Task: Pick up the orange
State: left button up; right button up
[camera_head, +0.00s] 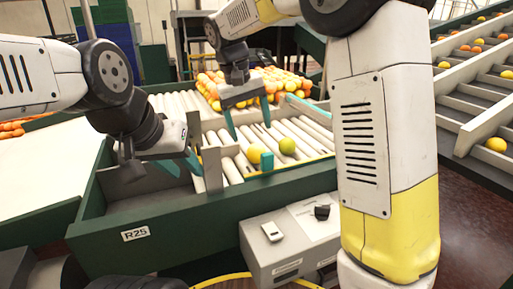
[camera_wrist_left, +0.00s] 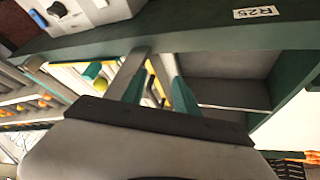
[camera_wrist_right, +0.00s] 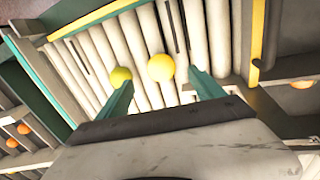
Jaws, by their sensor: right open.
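A yellow-orange fruit (camera_head: 254,154) and a greener yellow fruit (camera_head: 287,146) lie side by side on the pale rollers. My right gripper (camera_head: 250,131) hangs over the rollers, pointing down, its teal fingers apart and empty. In the right wrist view the yellow-orange fruit (camera_wrist_right: 161,67) appears between the fingertips, and the greener fruit (camera_wrist_right: 120,76) is by the left fingertip. Contact cannot be judged. My left gripper (camera_head: 190,172) is open and empty at the left end of the green sorting bin, with a grey divider (camera_wrist_left: 127,72) near its fingers.
Many oranges (camera_head: 275,80) are heaped at the far end of the rollers. A grey box (camera_head: 290,240) stands at the front of the bin. A sloped rack with fruit (camera_head: 470,90) is at the right. The bin's green wall (camera_head: 210,215) and dividers stand up around the rollers.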

aim_at(254, 145)
jog(key=shift+w+a+f, duration=0.2)
jog(key=shift+a, duration=0.05)
jog(key=shift+w+f, duration=0.1)
jog(key=shift+f, duration=0.2)
jog(key=x, duration=0.7)
jog(key=shift+d, duration=0.15)
jog(key=c, duration=1.5)
